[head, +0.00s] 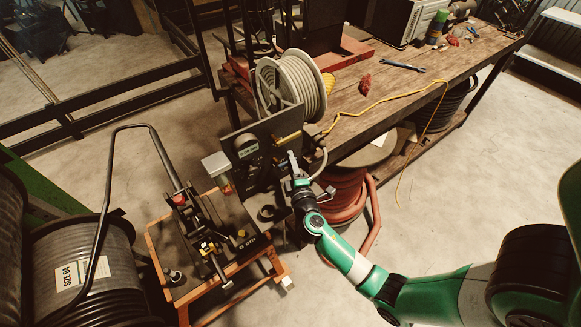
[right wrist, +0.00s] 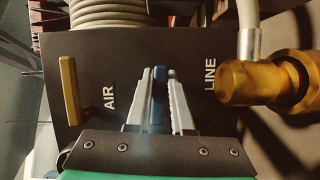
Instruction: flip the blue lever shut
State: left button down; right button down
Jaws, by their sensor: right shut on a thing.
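The blue lever (right wrist: 159,84) shows in the right wrist view in front of the dark panel, between the words AIR and LINE. My right gripper (right wrist: 159,76) has its two grey fingers on either side of the lever and is shut on it. In the head view my right gripper (head: 293,160) reaches up to the dark panel (head: 262,131) from the lower right. The lever cannot be made out in the head view. My left gripper is not in view.
A yellow bar (right wrist: 69,90) sits left of AIR and a brass fitting (right wrist: 262,83) right of LINE. A beige hose reel (head: 314,88) stands above the panel. The orange-framed crimper cart (head: 160,262) is left; red hose (head: 345,190) hangs below the workbench (head: 400,85).

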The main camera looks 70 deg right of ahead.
jog(key=shift+r+n+b, duration=0.2)
jog(key=shift+n+b, duration=0.15)
jog(key=shift+n, duration=0.25)
jog(key=shift+h, duration=0.3)
jog(key=c, duration=0.8)
grip_release()
jog(key=shift+a, duration=0.1)
jog(key=v, duration=1.1)
jog(key=shift+s, duration=0.25)
jog(key=shift+a, duration=0.15)
